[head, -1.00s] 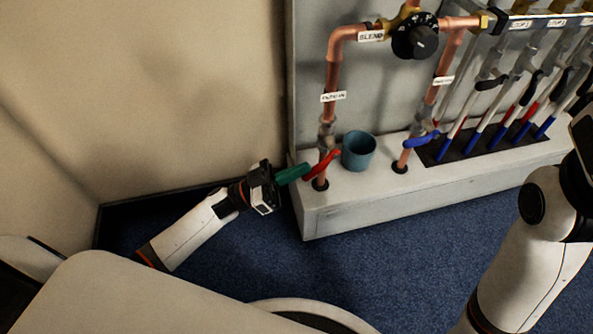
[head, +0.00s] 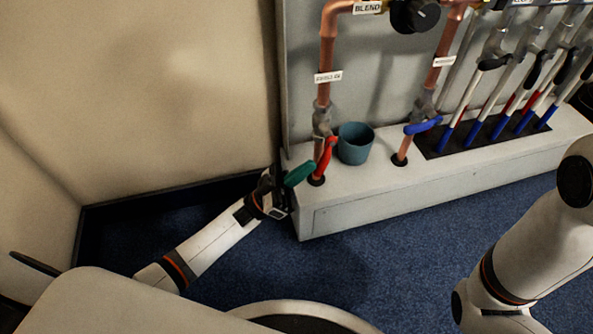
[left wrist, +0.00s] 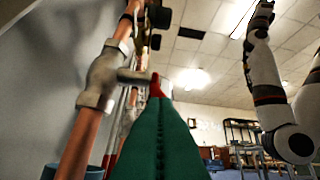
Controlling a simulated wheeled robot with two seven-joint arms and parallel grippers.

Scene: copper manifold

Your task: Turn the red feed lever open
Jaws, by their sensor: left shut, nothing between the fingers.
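The red feed lever (head: 326,157) is on the left copper pipe, below a grey valve body, and slants down steeply in the head view. My left gripper (head: 299,174), with green fingers, is shut and empty just left of the lever. In the left wrist view the shut green fingers (left wrist: 160,115) point up toward the valve, and a small part of the red lever (left wrist: 156,86) shows right at their tips. They look very near or touching; I cannot tell which. Most of the lever is hidden behind the fingers there. My right gripper is outside the head view.
A blue-grey cup (head: 355,145) stands on the white ledge (head: 350,190) just right of the lever. A blue lever (head: 423,127) is on the second copper pipe (head: 436,75). Several red, white and blue rods stand in a dark tray further right. The wall is at left.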

